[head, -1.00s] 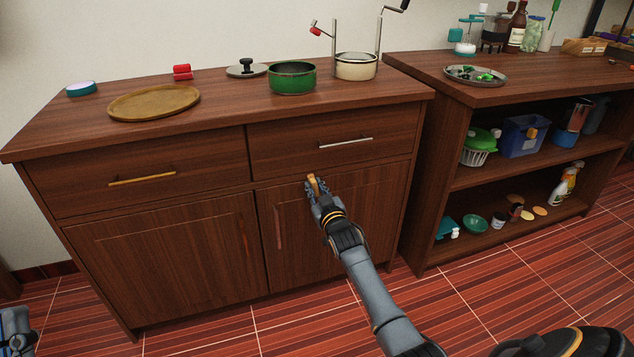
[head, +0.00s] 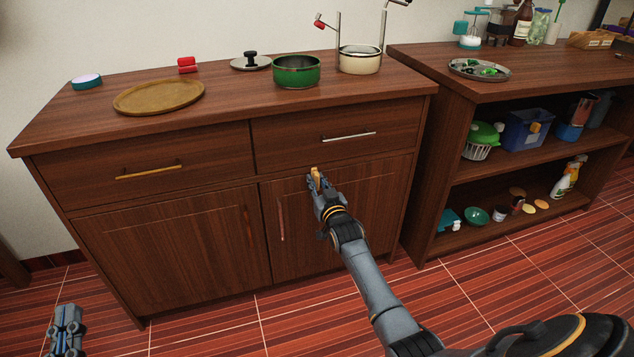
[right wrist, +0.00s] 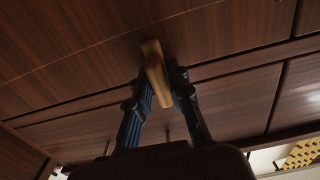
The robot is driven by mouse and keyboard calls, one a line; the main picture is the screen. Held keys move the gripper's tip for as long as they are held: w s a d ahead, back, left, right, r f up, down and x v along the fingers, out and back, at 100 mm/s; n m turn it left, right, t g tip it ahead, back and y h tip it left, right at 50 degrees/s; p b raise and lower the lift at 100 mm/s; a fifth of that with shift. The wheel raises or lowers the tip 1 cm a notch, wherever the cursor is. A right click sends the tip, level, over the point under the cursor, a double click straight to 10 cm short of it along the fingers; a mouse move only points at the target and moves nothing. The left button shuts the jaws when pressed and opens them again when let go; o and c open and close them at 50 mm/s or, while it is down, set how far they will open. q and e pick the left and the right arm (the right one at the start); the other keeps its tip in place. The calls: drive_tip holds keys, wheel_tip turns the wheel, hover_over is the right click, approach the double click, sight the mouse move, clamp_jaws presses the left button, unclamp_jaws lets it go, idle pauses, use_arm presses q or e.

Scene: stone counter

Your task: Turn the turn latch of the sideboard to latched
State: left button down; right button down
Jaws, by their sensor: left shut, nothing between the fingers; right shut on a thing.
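The sideboard (head: 165,245) is dark wood with two drawers above two closed doors. Its turn latch (head: 315,175) is a small brass piece near the top of the right door. In the right wrist view the latch (right wrist: 156,72) stands out from the wood between my fingers. My right gripper (head: 317,185) is shut on the latch; it also shows in the right wrist view (right wrist: 162,92). The latch's exact angle is hard to tell, as the fingers cover part of it. My left gripper (head: 66,322) is shut and empty, low at the left, over the floor and apart from the sideboard.
A wooden tray (head: 160,96), a green pot (head: 296,72), a cream pot (head: 359,60) and a lid (head: 250,63) stand on the sideboard top. An open shelf unit (head: 458,120) with several items stands at the right. The tiled floor in front is clear.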

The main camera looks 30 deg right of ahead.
drive_tip(key=c, duration=1.3)
unclamp_jaws()
drive_tip(key=shift+s, duration=0.1)
drive_tip(key=v, duration=1.2)
drive_tip(key=shift+f, duration=0.1)
